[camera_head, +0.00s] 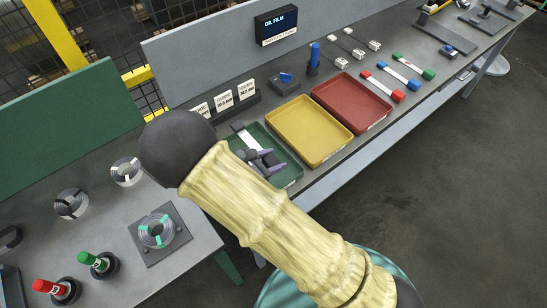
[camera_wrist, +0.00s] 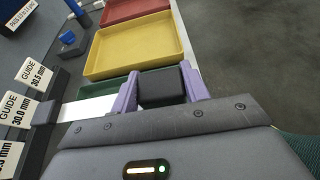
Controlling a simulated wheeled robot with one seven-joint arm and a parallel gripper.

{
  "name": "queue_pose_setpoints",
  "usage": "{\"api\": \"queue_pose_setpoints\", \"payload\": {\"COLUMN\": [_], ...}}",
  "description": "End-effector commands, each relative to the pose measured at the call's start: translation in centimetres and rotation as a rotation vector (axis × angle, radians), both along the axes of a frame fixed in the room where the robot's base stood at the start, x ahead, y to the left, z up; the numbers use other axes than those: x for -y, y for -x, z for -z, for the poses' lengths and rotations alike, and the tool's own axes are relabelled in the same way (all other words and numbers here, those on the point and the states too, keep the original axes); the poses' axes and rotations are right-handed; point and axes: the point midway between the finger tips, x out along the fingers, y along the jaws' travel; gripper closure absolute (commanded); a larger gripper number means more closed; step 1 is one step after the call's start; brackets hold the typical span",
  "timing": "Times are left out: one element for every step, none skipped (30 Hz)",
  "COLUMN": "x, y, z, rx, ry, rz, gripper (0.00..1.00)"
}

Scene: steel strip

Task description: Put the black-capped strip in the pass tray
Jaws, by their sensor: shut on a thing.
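My gripper (camera_head: 262,158) is at the green tray (camera_head: 285,155) in the head view, partly behind my arm. In the wrist view its two purple fingers are shut on the black cap (camera_wrist: 161,86) of a strip. The pale metal of the black-capped strip (camera_wrist: 88,108) runs left from the fingers. In the head view the strip (camera_head: 245,139) lies over the green tray, and its other black cap (camera_head: 237,126) is near the tray's far-left edge. I cannot tell whether the strip touches the tray floor.
A yellow tray (camera_head: 345,137) and a red tray (camera_head: 382,117) stand right of the green one. Strips with red, blue and green caps (camera_head: 382,88) (camera_head: 405,74) (camera_head: 414,65) lie beyond. Guide cards (camera_head: 224,101) stand behind the green tray.

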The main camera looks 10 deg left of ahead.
Motion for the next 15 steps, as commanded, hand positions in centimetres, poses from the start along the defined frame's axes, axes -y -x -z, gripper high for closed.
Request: {"api": "queue_pose_setpoints", "payload": {"x": [0.0,0.0,0.0,0.0,0.0,0.0,0.0,0.0,0.0,0.0,0.0,0.0,0.0,0.0,0.0], "y": [0.0,0.0,0.0,0.0,0.0,0.0,0.0,0.0,0.0,0.0,0.0,0.0,0.0,0.0,0.0], "z": [0.4,0.6,0.9,1.1,1.4,1.7,1.9,2.2,2.5,2.8,3.0,3.3,3.6,3.8,4.1], "rx": [0.001,0.001,0.001,0.001,0.001,0.000,0.000,0.000,0.001,0.001,0.001,0.001,0.001,0.001,0.001], "ry": [0.001,0.001,0.001,0.001,0.001,0.001,0.001,0.001,0.001,0.001,0.001,0.001,0.001,0.000,0.000], "rz": [0.000,0.000,0.000,0.000,0.000,0.000,0.000,0.000,0.000,0.000,0.000,0.000,0.000,-0.001,-0.001], "gripper": [0.81,0.81,0.81,0.81,0.81,0.81,0.81,0.81,0.81,0.81,0.81,0.81,0.81,0.81,0.81]}}
